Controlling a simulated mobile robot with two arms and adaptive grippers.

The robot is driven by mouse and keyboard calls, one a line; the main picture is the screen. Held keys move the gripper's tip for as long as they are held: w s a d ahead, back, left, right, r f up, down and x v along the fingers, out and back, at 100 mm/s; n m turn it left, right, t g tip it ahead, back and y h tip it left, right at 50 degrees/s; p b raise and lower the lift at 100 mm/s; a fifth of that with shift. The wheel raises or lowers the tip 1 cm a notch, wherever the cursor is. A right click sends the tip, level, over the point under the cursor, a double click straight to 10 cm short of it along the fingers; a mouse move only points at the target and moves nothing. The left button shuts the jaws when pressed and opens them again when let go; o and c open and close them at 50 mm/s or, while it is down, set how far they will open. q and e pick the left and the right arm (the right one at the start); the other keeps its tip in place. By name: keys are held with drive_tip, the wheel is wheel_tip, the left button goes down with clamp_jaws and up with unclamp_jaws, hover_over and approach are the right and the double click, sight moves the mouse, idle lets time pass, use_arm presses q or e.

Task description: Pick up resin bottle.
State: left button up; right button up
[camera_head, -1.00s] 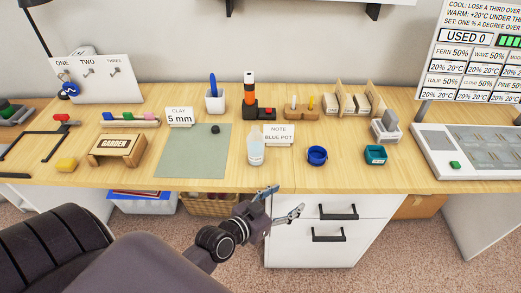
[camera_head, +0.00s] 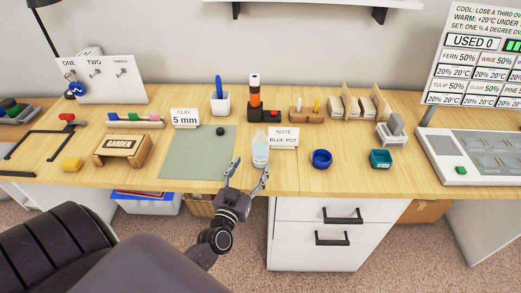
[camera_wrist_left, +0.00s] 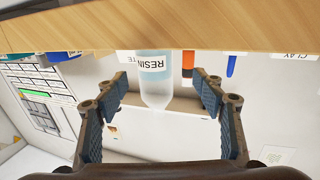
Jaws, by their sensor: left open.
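The resin bottle (camera_head: 260,149) is clear with a white label and stands upright on the wooden table, right of the grey-green mat and in front of the note card. My left gripper (camera_head: 246,172) is open and empty at the table's front edge, just in front of the bottle, its fingers pointing toward it. In the left wrist view the picture is upside down; the bottle (camera_wrist_left: 154,80) with its RESIN label shows between the two open fingers (camera_wrist_left: 160,95), beyond their tips and apart from them. My right gripper is not in view.
The note card (camera_head: 283,137) stands close behind the bottle's right side. The mat (camera_head: 190,165) lies to the left, a blue pot (camera_head: 321,159) to the right. A white pen cup (camera_head: 220,103) and an orange-black tower (camera_head: 254,95) stand farther back. Drawers (camera_head: 325,230) are below.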

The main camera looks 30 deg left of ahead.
sight(258, 158)
use_arm(q)
drive_tip(key=x, duration=0.4)
drive_tip(key=p+x, duration=0.1)
drive_tip(key=x, duration=0.1)
drive_tip(key=shift+w+d+r, duration=0.3)
drive_tip(key=shift+w+r, duration=0.05)
drive_tip(key=shift+w+a, duration=0.15)
drive_tip(key=shift+w, duration=0.3)
drive_tip(key=c, duration=1.4)
